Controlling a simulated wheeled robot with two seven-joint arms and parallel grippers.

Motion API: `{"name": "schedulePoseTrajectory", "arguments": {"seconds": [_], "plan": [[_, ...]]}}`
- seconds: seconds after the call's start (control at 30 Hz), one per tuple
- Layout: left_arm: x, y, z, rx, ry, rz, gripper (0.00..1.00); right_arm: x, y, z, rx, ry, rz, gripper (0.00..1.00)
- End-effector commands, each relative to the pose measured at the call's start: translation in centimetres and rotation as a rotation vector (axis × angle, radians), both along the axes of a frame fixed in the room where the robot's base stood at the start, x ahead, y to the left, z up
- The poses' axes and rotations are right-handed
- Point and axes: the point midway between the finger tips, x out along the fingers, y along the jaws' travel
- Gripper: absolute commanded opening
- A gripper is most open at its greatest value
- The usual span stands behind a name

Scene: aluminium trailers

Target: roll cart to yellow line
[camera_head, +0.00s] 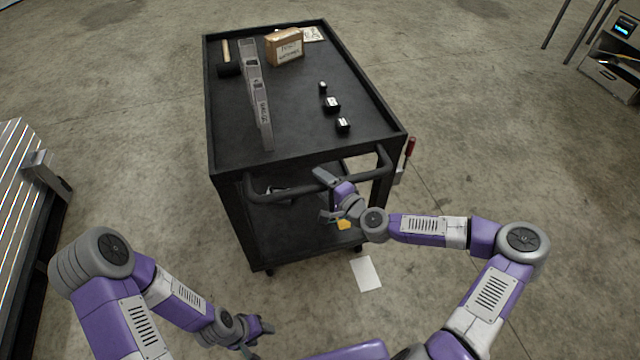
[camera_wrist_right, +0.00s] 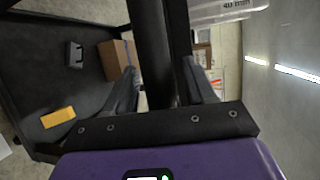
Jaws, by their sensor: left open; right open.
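The black cart (camera_head: 300,152) stands ahead of me with its handle (camera_head: 284,191) on the near side. My right gripper (camera_head: 326,190) is at the handle bar, right of its middle. In the right wrist view the open fingers (camera_wrist_right: 165,85) stand on either side of the black bar (camera_wrist_right: 153,50), with room visible beside it. My left gripper (camera_head: 256,333) is low in front of me, open and empty, apart from the cart. No yellow line shows in either view.
The cart top carries a grey level (camera_head: 255,90), a mallet (camera_head: 228,68), a cardboard box (camera_head: 285,47) and small black weights (camera_head: 332,104). A paper sheet (camera_head: 366,274) lies on the floor. A metal-slatted bench (camera_head: 18,190) is left. Open concrete floor surrounds the cart.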

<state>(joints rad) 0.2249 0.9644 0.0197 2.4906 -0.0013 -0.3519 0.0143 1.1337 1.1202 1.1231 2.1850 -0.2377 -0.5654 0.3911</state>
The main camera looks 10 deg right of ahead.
Motion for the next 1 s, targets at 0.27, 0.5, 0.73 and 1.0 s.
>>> {"name": "schedulePoseTrajectory", "arguments": {"seconds": [0.27, 0.5, 0.73, 1.0], "plan": [[-0.01, 0.00, -0.22, 0.000, 0.000, 0.000, 0.53, 0.85, 0.44, -0.21, 0.000, 0.001, 0.001, 0.55], [-0.01, -0.01, -0.21, 0.000, 0.000, 0.000, 0.53, 0.83, 0.43, -0.19, 0.000, 0.001, 0.001, 0.36], [-0.01, -0.01, -0.21, 0.000, 0.000, 0.000, 0.53, 0.82, 0.42, -0.20, 0.000, 0.001, 0.001, 0.01], [-0.01, -0.01, -0.21, 0.000, 0.000, 0.000, 0.53, 0.77, 0.47, -0.20, 0.000, 0.002, 0.002, 0.00]]}}
